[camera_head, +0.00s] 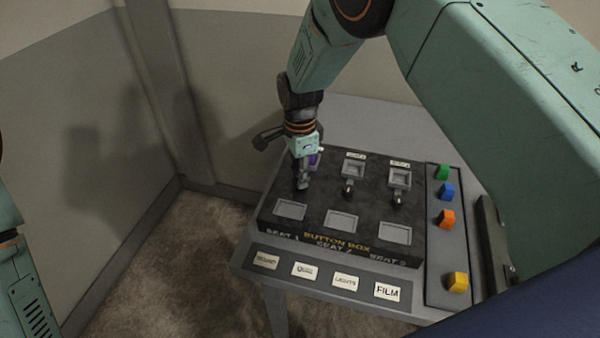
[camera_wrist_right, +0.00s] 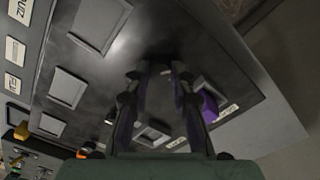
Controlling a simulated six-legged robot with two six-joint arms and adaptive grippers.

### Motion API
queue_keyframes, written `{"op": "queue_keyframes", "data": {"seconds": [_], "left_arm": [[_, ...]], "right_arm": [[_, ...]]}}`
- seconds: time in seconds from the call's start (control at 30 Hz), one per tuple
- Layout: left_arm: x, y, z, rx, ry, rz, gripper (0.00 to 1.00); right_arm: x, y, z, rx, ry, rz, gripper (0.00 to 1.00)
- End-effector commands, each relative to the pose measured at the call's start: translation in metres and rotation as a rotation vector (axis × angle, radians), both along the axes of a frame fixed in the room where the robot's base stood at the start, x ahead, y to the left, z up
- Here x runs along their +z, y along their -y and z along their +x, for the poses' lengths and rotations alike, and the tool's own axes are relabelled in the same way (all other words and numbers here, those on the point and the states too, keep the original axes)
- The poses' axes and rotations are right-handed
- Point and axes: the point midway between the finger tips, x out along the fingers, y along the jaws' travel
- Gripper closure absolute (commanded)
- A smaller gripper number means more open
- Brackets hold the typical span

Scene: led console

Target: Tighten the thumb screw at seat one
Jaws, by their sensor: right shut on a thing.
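The black button box (camera_head: 285,225) sits on the grey console, its front edge lettered with seats one to three. My right gripper (camera_head: 302,186) reaches down from above at seat one, on the box's left side. Its fingers (camera_wrist_right: 161,72) point at the box face and are shut on the seat one thumb screw, which they mostly hide. A purple piece (camera_head: 314,159) sits in the seat one socket behind the fingers; it also shows beside them in the wrist view (camera_wrist_right: 207,105).
Seats two and three have grey sockets (camera_head: 353,168) (camera_head: 400,178) with dark thumb screws (camera_head: 348,188) (camera_head: 397,198) in front. Green (camera_head: 442,172), blue (camera_head: 447,191), orange (camera_head: 446,218) and yellow (camera_head: 457,282) buttons stand on the right panel. Labelled plates (camera_head: 387,291) lie along the front.

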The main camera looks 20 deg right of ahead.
Motion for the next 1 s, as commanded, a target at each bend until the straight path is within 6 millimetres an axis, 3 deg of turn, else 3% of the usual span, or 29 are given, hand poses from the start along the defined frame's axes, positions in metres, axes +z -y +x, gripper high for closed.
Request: {"op": "queue_keyframes", "data": {"seconds": [0.6,1.0], "left_arm": [[-0.0060,0.0000,0.0000,0.000,0.000,0.000,0.46],[-0.0083,0.0000,0.0000,0.000,0.000,0.000,0.46]], "right_arm": [[0.0050,-0.0003,0.0061,-0.579,0.015,0.003,1.00],[0.0054,0.0000,0.0067,-0.849,0.015,0.004,1.00]]}}
